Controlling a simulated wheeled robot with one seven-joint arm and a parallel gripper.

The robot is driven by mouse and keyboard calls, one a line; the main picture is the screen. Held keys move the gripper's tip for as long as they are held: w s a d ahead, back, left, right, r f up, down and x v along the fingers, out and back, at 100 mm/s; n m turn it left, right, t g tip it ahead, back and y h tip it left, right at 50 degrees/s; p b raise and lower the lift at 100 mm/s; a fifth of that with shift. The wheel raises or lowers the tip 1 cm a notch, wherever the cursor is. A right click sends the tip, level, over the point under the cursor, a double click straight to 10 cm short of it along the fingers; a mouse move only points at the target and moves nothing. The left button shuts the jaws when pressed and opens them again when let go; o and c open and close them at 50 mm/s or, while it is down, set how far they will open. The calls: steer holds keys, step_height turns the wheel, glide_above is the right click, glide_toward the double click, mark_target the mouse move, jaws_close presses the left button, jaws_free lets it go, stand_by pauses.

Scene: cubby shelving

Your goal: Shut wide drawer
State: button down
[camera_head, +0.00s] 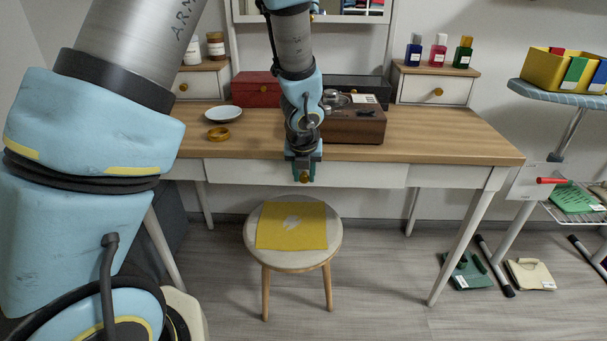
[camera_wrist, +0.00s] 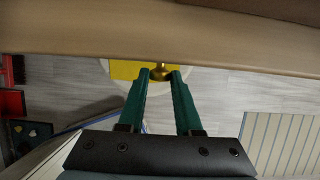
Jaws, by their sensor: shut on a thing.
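The wide drawer (camera_head: 250,173) is the broad white front under the wooden desk top, in the middle of the head view. It looks about level with the white panels beside it; a small gap cannot be judged. Its round brass knob (camera_head: 304,177) shows between my fingertips, and also in the wrist view (camera_wrist: 160,72). My gripper (camera_head: 304,172) points down in front of the drawer and is shut on the knob. In the wrist view my green fingers (camera_wrist: 160,76) have the knob between their tips. The drawer's inside is hidden.
A round stool (camera_head: 250,238) with a yellow sheet stands below the drawer. The desk top (camera_head: 430,136) holds a brown wooden box (camera_head: 352,127), a white plate (camera_head: 223,114) and a brass ring (camera_head: 218,134). A wire rack (camera_head: 575,212) stands at right.

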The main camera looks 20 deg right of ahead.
steer(key=shift+w+d+p, duration=0.2)
steer(key=shift+w, duration=0.25)
steer(key=shift+w+d+p, duration=0.15)
steer(key=shift+w+d, duration=0.05)
steer(key=shift+w, duration=0.25)
steer(key=shift+r, duration=0.1)
steer(key=c, duration=0.6)
jaws_free()
steer(key=p+v, duration=0.3)
steer(key=v, duration=0.7)
steer(key=shift+s+r, duration=0.1)
steer(key=shift+r, duration=0.2)
